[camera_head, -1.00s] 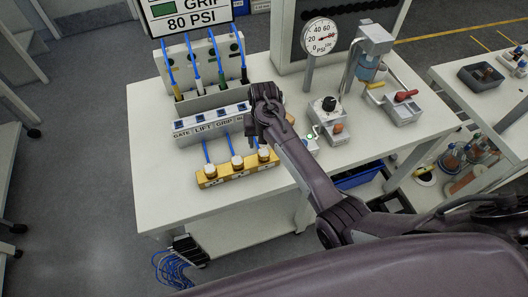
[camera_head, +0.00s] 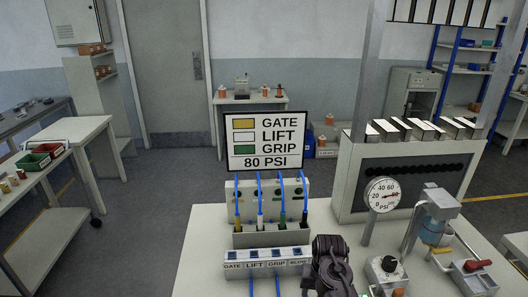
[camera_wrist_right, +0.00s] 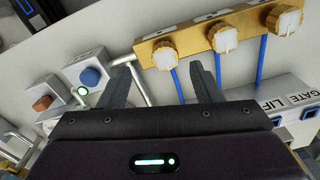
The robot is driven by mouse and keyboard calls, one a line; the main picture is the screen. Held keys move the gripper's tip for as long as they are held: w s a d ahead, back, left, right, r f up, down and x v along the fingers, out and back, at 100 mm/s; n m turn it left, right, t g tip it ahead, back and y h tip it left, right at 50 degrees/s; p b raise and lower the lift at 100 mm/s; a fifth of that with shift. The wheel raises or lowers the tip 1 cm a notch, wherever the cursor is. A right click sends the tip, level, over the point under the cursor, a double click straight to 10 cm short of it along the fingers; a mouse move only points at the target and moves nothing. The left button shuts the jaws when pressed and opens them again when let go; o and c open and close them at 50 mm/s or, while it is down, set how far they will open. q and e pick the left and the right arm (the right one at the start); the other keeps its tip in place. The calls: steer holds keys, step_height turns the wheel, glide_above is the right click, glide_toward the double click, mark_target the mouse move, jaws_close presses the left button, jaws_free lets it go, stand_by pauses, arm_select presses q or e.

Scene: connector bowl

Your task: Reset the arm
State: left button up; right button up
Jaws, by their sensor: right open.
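My right arm with its wrist (camera_head: 332,262) shows at the bottom of the head view, over the white workbench (camera_head: 200,240). In the right wrist view my right gripper (camera_wrist_right: 160,75) is open, with its two dark fingers spread and nothing between them. It is above the bench, near a brass manifold (camera_wrist_right: 222,32) with white-capped fittings and blue tubes. A labelled port block (camera_head: 268,262) is left of the wrist in the head view. My left gripper is not in view.
A sign (camera_head: 265,142) reading GATE, LIFT, GRIP, 80 PSI stands behind the connector rack (camera_head: 270,198). In the right wrist view a box with a blue knob (camera_wrist_right: 90,76) is near the left finger.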

steer(key=s+d+r+n+t, duration=0.15)
steer(key=s+r, duration=0.25)
steer(key=s, duration=0.8)
steer(key=s+d+r+n+t, duration=0.1)
steer(key=s+r+n+t, duration=0.2)
steer(key=s, duration=0.9)
step_height(320, 180, down, 35)
steer(key=g+b, duration=0.3)
steer(key=b, duration=0.5)
steer(key=s+d+f+b, duration=0.1)
steer(key=s+f+b, duration=0.2)
steer(key=s+f, duration=0.7)
steer(key=s+d+f+b, duration=0.2)
steer(key=s+f, duration=0.8)
steer(key=f, duration=0.6)
steer(key=shift+s+d+f+g+b, duration=0.25)
steer(key=shift+s+f+g+b, duration=0.15)
steer(key=shift+b, duration=0.35)
